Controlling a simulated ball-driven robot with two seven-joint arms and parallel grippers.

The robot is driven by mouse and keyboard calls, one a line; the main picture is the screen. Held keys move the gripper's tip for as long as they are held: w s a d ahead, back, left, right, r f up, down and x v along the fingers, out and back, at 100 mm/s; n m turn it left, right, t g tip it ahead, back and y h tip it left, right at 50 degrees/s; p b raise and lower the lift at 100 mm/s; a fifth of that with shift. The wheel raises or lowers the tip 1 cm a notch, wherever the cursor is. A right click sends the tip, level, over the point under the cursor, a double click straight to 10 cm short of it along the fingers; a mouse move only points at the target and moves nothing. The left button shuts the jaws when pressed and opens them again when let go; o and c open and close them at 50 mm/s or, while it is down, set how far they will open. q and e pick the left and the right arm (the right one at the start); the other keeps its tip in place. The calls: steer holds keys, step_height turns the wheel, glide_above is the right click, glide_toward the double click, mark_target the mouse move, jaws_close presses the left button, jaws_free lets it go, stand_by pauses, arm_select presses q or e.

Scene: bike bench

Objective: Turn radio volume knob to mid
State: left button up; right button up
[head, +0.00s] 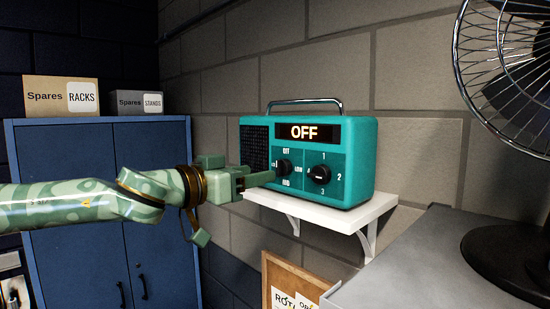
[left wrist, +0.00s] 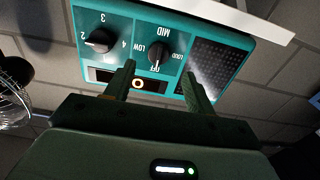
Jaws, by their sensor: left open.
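The teal radio (head: 358,160) stands on a white wall shelf, and its display (head: 308,132) reads OFF. Its black volume knob (head: 284,166) is the left one on the front, ringed by OFF, LOW, MID and LOUD labels. In the left wrist view the radio looks upside down, and the volume knob (left wrist: 157,52) has its pale mark towards OFF. My left gripper (head: 262,178) is at the radio's front, close to the knob. In the wrist view its open fingers (left wrist: 157,72) are spread to either side of the knob, with nothing between them; contact cannot be told. My right gripper is out of view.
A second knob (head: 319,175) with number labels sits just right of the volume knob. The white shelf (head: 345,219) juts out under the radio. A fan (head: 510,255) stands on a grey surface at right. A blue cabinet (head: 85,215) with boxes on top is behind my arm.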

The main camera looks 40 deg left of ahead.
mark_target(277, 169)
arm_select(q)
steer(key=w+p, duration=0.2)
steer(key=w, duration=0.1)
steer(key=w+p, duration=0.2)
steer(key=shift+w+d+r, duration=0.1)
steer(key=shift+d+r, duration=0.2)
steer(key=shift+d, duration=0.05)
steer(key=shift+w+f, duration=0.25)
steer(key=shift+w, duration=0.35)
steer(key=shift+s, duration=0.1)
steer(key=c, duration=1)
